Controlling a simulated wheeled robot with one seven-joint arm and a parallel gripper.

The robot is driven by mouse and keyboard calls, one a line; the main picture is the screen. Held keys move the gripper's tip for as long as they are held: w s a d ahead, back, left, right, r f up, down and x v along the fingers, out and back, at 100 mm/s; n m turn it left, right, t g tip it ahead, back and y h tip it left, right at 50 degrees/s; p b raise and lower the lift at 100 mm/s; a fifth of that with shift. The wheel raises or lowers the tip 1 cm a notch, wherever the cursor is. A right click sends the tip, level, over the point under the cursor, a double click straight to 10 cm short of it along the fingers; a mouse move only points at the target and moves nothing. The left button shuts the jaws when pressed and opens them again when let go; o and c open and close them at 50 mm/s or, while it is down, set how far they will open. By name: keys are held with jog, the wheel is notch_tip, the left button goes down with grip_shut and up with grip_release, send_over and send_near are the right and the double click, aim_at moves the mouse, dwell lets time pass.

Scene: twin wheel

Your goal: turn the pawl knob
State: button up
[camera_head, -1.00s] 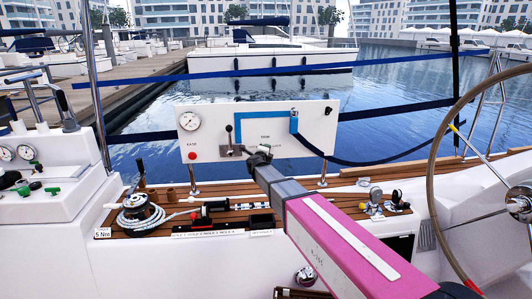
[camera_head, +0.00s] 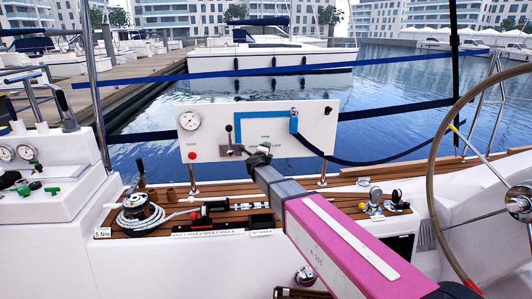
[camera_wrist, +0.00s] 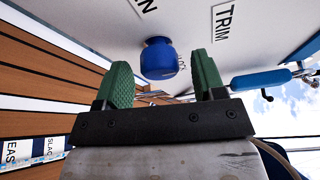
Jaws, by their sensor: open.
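A round blue knob (camera_wrist: 159,58) sticks out of the white panel in the wrist view, close to a TRIM label and another label ending in N. I take it for the pawl knob, though no label naming it is readable. My gripper (camera_wrist: 163,78) is open, with one green finger pad on each side of the knob in the picture. Gaps show on both sides, and I see no contact. In the head view my gripper (camera_head: 262,150) is in front of the white panel (camera_head: 310,118), at its lower middle, and the knob cannot be made out there.
The panel carries a round gauge (camera_head: 190,121), a lever (camera_head: 229,137), a red button (camera_head: 194,157) and a blue handle (camera_head: 294,122) at the right. A winch with rope (camera_head: 139,213) stands on the wooden deck at left. A steering wheel (camera_head: 438,150) is at right.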

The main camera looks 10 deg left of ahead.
jog(key=s+a, duration=0.1)
jog(key=s, duration=0.9)
jog(key=shift+a+r, duration=0.15)
jog(key=shift+r, duration=0.2)
jog(key=s+d+f+n+g+y, duration=0.4)
jog(key=d+f+n, duration=0.2)
jog(key=d+n, duration=0.3)
jog(key=s+d+f+n+g+y, duration=0.3)
jog(key=s+d+f+n+g, duration=0.15)
jog(key=d+f+n, duration=0.35)
jog(key=s+d+f+n+g+h, duration=0.2)
jog(key=s+d+f+g, duration=0.1)
jog(key=s+d, duration=0.4)
jog(key=s+d+f+n+g+h, duration=0.2)
jog(key=s+d+g, duration=0.3)
jog(key=s+d, duration=0.3)
jog(key=d+f+h, duration=0.1)
jog(key=d, duration=0.3)
jog(key=shift+s+d+n, duration=0.15)
jog(key=shift+n, duration=0.15)
